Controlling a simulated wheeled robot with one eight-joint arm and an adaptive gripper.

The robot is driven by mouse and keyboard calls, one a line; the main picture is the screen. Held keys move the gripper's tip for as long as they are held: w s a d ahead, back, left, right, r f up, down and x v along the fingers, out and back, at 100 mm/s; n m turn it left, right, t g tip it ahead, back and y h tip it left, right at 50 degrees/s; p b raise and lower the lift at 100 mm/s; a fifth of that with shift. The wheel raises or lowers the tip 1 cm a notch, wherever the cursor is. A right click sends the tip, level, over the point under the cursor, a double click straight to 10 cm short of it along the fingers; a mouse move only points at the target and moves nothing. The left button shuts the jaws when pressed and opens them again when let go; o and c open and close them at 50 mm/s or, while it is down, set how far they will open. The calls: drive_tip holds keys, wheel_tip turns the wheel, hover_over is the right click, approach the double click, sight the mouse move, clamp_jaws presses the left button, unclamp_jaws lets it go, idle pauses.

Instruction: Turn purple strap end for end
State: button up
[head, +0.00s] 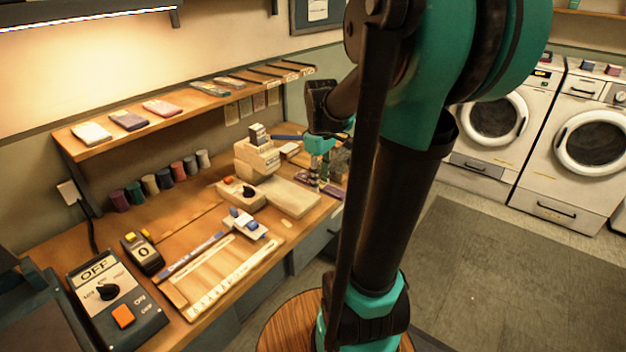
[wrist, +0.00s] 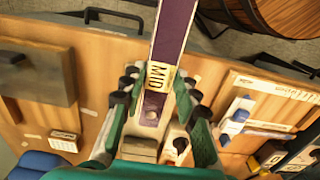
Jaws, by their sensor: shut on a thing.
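The purple strap (wrist: 176,30) has pale edges and a yellow label reading MID. In the wrist view it runs from the top edge down between the fingers of my gripper (wrist: 158,88), which is shut on it near the label. In the head view my gripper (head: 320,178) is over the far right end of the bench, with purple strap (head: 333,191) showing beside the fingers. My arm hides part of that area. I cannot tell whether the strap touches the bench.
The bench holds a beige machine (head: 257,158), a wooden tray (head: 222,272), a counter reading 0 (head: 142,252) and an OFF panel (head: 112,300). Several spools (head: 165,178) stand under a shelf (head: 175,112). Washers (head: 580,140) stand at right.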

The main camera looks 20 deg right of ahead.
sight(336, 191)
drive_tip(key=shift+s+d+r, duration=0.25)
drive_tip(key=shift+s+d, duration=0.3)
drive_tip(key=shift+s, duration=0.2)
drive_tip(key=shift+s+d+r, duration=0.3)
drive_tip(key=shift+s+d, duration=0.25)
drive_tip(key=shift+s, duration=0.25)
drive_tip(key=shift+s+d+r, duration=0.25)
drive_tip(key=shift+s+d, duration=0.3)
drive_tip(key=shift+s, duration=0.2)
